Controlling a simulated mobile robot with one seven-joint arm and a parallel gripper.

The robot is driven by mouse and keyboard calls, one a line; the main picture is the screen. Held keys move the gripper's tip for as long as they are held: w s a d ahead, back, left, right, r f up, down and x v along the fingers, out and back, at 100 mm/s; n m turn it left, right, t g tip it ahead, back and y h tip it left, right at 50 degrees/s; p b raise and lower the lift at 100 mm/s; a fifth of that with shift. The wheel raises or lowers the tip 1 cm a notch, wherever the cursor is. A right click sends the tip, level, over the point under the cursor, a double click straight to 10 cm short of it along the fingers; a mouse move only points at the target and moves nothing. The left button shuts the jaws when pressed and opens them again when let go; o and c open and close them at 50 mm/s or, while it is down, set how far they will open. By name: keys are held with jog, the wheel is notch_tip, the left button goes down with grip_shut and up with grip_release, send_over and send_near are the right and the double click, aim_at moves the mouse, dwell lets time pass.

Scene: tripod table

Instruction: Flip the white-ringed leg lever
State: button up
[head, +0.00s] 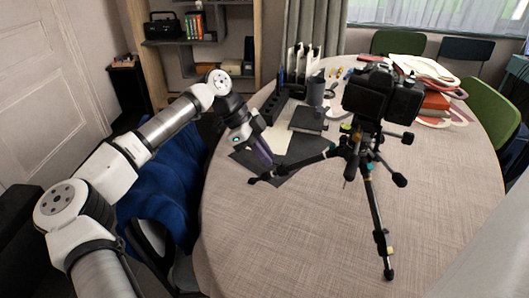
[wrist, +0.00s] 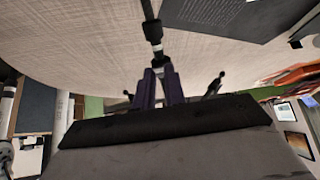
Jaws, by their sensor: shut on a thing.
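A black tripod (head: 357,150) with a camera (head: 382,93) on top stands on the round table. One leg (head: 312,161) reaches left to a foot by my gripper (head: 268,163). In the wrist view, the leg (wrist: 152,28) runs down from the top edge, with a pale ring (wrist: 157,47) just beyond the fingertips. My gripper (wrist: 161,75) has its purple fingers closed together at the lever (wrist: 161,63) beside that ring. The fingers hide most of the lever, so its angle cannot be told. Another leg (head: 375,210) points toward the front.
The table (head: 290,235) is clear at the front. A dark notebook (head: 308,119), a black desk organizer (head: 268,108) and a cup (head: 316,91) stand behind the leg. Papers and red books (head: 434,103) lie at the back right. A blue-draped chair (head: 175,190) is at left.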

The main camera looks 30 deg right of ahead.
jog(key=shift+s+d+r+p, duration=0.1)
jog(key=shift+s+r+p, duration=0.05)
jog(key=shift+r+p, duration=0.25)
jog(key=shift+s+d+r+p, duration=0.1)
jog(key=shift+r+p, duration=0.15)
jog(key=shift+p, duration=0.2)
dwell(0.5)
jog(key=shift+s+d+r+p, duration=0.4)
jog(key=shift+p, duration=0.4)
grip_shut()
dwell(0.4)
jog(key=shift+c, duration=0.4)
grip_release()
jog(key=shift+o, duration=1.2)
jog(key=p+v, duration=0.5)
jog(key=v, duration=0.1)
